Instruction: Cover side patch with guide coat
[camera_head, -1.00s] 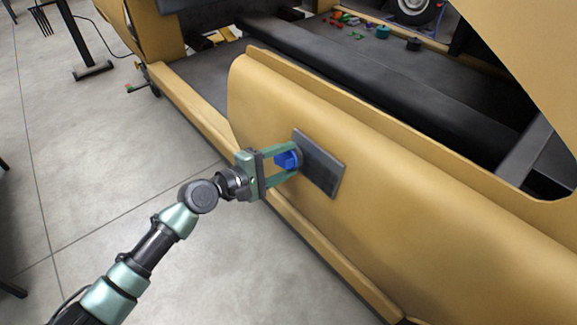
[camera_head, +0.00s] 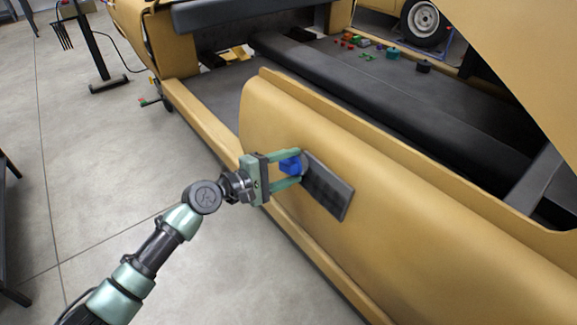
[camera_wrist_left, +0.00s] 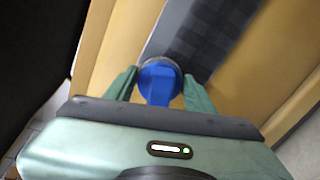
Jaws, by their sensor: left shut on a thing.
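The side patch (camera_head: 328,190) is a dark grey rectangle on the yellow side panel (camera_head: 420,215). It also shows in the left wrist view (camera_wrist_left: 207,35), with a faint checkered pattern. My left gripper (camera_head: 297,169) is shut on a blue applicator (camera_head: 289,165) with a round head. The applicator is at the patch's upper left end, and its head faces the panel. It also shows between the fingers in the left wrist view (camera_wrist_left: 160,85). Whether its head touches the patch cannot be told. My right gripper is not in view.
Behind the panel is the open car shell with a dark floor and a long dark beam (camera_head: 390,95). Small coloured parts (camera_head: 365,48) lie at the back. A black stand (camera_head: 108,83) is at the upper left. The floor at left is mostly clear.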

